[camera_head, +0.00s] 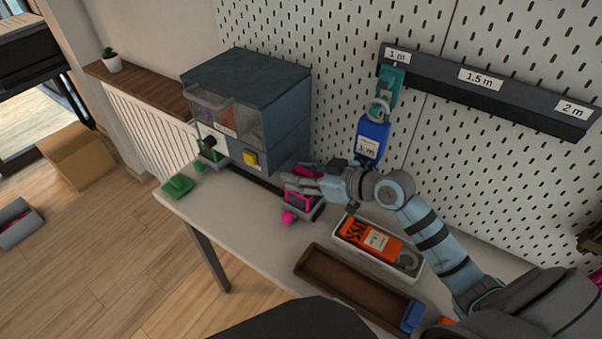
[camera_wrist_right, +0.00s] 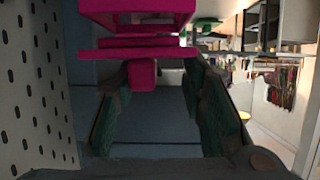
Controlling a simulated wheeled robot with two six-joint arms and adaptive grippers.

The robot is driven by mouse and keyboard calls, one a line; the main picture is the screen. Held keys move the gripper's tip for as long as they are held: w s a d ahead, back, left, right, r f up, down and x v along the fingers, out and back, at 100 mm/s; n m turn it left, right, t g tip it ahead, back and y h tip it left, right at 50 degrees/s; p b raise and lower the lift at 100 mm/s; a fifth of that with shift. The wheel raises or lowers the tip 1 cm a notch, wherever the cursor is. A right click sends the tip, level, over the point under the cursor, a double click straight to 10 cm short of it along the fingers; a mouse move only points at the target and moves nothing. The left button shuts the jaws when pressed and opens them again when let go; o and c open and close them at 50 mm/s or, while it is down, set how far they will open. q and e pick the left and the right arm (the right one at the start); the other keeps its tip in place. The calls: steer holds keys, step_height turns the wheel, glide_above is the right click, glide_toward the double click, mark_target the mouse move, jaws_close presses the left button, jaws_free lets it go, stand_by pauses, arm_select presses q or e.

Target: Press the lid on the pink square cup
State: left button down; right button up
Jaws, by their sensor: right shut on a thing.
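The pink square cup (camera_head: 298,200) sits in a small grey holder on the table in the head view. My right gripper (camera_head: 292,182) is right above and behind it, shut on a pink lid (camera_head: 308,170), which its fingers partly hide. In the right wrist view, a flat pink plate of the lid (camera_wrist_right: 150,53) with a block-like knob (camera_wrist_right: 142,75) shows between the fingers. The hollow pink cup (camera_wrist_right: 135,12) shows at the top edge, close to the plate. I cannot tell whether they touch. My left gripper is not in view.
A pink ball-like piece (camera_head: 288,217) lies before the holder. A grey-blue machine (camera_head: 250,100) stands behind, with a green lid-like piece (camera_head: 178,185) left. A blue tag (camera_head: 372,138) hangs close to my right arm. A white tray (camera_head: 347,258) and brown tray (camera_head: 340,284) lie right.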

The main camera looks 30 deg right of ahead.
steer(key=shift+o, duration=0.9)
steer(key=c, duration=0.5)
steer(key=shift+f+b, duration=0.7)
steer(key=shift+f, duration=0.2)
steer(key=o, duration=1.7)
steer(key=shift+c, duration=0.2)
